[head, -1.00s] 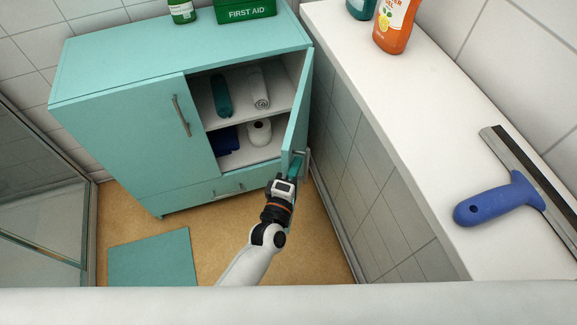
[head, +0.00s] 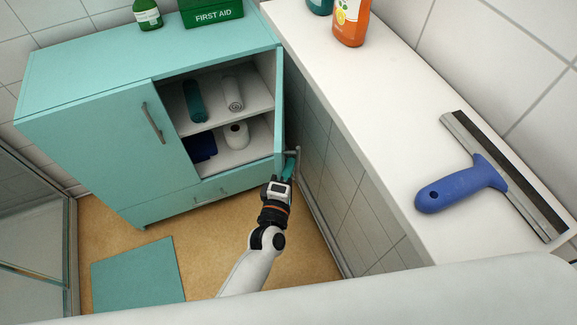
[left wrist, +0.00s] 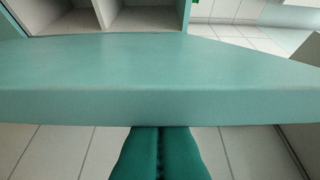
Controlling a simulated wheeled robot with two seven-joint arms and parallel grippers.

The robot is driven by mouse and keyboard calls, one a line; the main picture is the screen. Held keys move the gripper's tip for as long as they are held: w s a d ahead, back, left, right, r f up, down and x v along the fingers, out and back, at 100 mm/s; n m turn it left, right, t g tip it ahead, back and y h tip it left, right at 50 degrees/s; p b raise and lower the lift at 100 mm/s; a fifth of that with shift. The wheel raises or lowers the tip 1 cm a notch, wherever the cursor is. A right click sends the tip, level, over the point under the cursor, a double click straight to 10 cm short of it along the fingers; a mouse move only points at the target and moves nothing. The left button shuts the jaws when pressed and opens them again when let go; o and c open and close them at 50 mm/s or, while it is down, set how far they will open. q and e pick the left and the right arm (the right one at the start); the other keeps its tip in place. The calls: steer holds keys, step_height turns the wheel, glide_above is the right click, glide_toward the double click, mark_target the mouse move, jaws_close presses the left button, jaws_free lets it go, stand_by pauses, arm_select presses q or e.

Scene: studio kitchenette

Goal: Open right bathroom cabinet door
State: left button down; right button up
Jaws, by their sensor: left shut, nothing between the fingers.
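The teal bathroom cabinet (head: 100,140) stands at the back left in the head view. Its right door (head: 279,105) is swung wide open and seen nearly edge-on. The door's handle (head: 293,152) shows just beyond my gripper. My left gripper (head: 289,168) is at the door's lower outer edge, its teal fingers closed and empty. In the left wrist view the door (left wrist: 160,75) spans the picture, and the shut fingertips (left wrist: 160,135) lie at or very near its edge; contact is hard to tell. My right gripper is not in view.
Inside the cabinet are rolled towels (head: 233,94), a toilet roll (head: 236,135) and dark blue cloth (head: 200,147). A white ledge (head: 370,110) with a blue squeegee (head: 460,187) and an orange bottle (head: 351,22) stands close right of the door. A teal mat (head: 138,275) lies on the floor.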

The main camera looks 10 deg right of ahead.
arm_select(q)
steer(key=v, duration=1.2)
steer(key=s+a+f+m+g+y, duration=0.1)
steer(key=s+a+f+m+g, duration=0.25)
steer(key=f, duration=0.55)
steer(key=s+a+f+m+g+y+p, duration=0.1)
steer(key=s+a+f+m+g, duration=0.2)
steer(key=f, duration=0.6)
steer(key=s+a+f+m+g+y, duration=0.1)
steer(key=s+a+f+m+g, duration=0.2)
steer(key=f, duration=0.6)
steer(key=s+a+f+m+g+y, duration=0.2)
steer(key=s+a+f+m+g, duration=0.1)
steer(key=s+a+f, duration=0.3)
steer(key=s+a+f+m+g+y, duration=0.2)
steer(key=s+a+f, duration=0.4)
steer(key=s+a, duration=0.4)
steer(key=s+m+g+p, duration=0.1)
steer(key=s, duration=0.3)
